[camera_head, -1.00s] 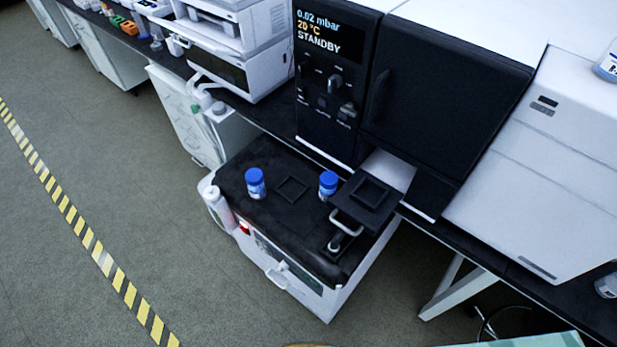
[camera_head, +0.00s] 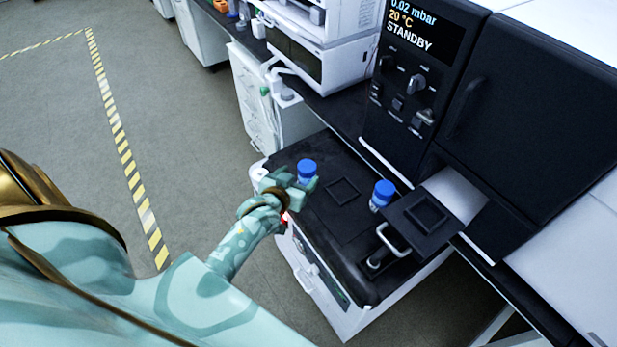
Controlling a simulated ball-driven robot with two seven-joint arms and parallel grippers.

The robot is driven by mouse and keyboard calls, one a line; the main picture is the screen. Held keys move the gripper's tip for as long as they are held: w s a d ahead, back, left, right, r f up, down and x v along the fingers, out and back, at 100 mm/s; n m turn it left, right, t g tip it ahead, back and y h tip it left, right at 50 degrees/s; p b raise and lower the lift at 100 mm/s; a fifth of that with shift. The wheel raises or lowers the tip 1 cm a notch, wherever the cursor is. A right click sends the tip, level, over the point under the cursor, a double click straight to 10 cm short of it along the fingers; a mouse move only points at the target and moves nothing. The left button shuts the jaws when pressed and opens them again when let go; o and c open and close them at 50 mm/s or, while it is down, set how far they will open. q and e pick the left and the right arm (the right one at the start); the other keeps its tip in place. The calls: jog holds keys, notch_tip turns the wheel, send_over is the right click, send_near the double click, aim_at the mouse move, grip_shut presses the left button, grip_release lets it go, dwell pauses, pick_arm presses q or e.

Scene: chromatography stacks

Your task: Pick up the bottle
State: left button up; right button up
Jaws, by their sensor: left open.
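Two blue-capped bottles stand upright on the black top of a low white cabinet. The left bottle (camera_head: 307,168) is at the cabinet top's left side, and my left gripper (camera_head: 303,184) is right at it, open. The fingers cover its lower part, and I cannot tell whether they touch it. The right bottle (camera_head: 382,193) stands clear of the gripper, beside a black raised plate. My right gripper is out of view.
The low cabinet's black top (camera_head: 330,222) has a square outline (camera_head: 343,191) between the bottles. A raised black plate (camera_head: 425,216) and a metal handle (camera_head: 394,240) are at its right. A dark instrument (camera_head: 420,75) reading STANDBY stands behind. Striped tape (camera_head: 125,155) marks the open floor at left.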

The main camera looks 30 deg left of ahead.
aim_at(303, 172)
pick_arm(q)
jog(key=x, duration=0.3)
jog(key=shift+f+b, duration=0.1)
jog(key=shift+b, duration=0.3)
jog(key=b+x, duration=0.2)
jog(key=x, duration=0.3)
jog(key=shift+d+f, duration=0.1)
jog(key=shift+f, duration=0.05)
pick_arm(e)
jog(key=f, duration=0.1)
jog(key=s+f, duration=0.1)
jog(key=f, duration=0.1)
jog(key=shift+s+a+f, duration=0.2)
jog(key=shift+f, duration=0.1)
pick_arm(q)
jog(key=c, duration=1.2)
